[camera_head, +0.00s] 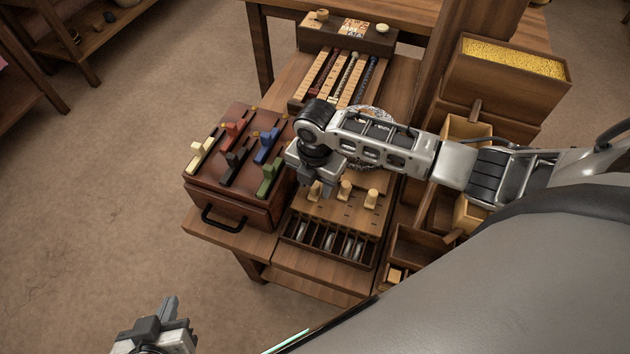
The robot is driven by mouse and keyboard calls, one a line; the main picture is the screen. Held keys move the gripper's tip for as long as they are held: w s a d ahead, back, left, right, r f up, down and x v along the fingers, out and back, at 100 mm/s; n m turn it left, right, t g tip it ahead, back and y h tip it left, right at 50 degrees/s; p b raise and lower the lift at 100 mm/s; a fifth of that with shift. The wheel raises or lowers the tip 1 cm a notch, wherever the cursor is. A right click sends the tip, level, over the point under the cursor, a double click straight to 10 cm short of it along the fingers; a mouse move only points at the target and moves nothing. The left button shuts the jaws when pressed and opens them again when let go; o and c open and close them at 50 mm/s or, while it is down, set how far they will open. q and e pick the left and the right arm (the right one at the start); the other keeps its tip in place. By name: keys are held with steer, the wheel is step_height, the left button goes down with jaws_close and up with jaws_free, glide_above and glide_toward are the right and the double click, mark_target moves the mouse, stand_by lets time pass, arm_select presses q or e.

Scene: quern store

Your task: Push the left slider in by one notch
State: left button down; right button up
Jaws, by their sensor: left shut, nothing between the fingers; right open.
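A light wooden board (330,214) with slots and small dark marks lies on the table at the centre. Three cream knobs stand on it in a row; they look like the sliders. The left slider (315,191) is partly hidden behind my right gripper. The middle slider (344,190) and right slider (371,199) are clear. My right gripper (318,186) is open, pointing down at the left slider; I cannot tell whether it touches. My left gripper (169,306) is shut and empty, low at the bottom left, away from the table.
A dark red box (222,195) with several coloured levers and a black handle stands left of the board. Below the board is a slotted rack (327,243) with discs. A bead frame (341,78) stands behind. Wooden bins, one with yellow grain (513,57), stand right.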

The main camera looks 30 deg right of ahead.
steer(key=shift+c, duration=0.3)
jaws_close()
steer(key=shift+w+d+r, duration=0.1)
steer(key=shift+w+d, duration=0.95)
steer(key=shift+d, duration=0.15)
steer(key=shift+o, duration=0.3)
jaws_free()
steer(key=shift+a, duration=0.1)
step_height(320, 180, up, 16)
steer(key=p, duration=0.1)
steer(key=shift+s, duration=0.1)
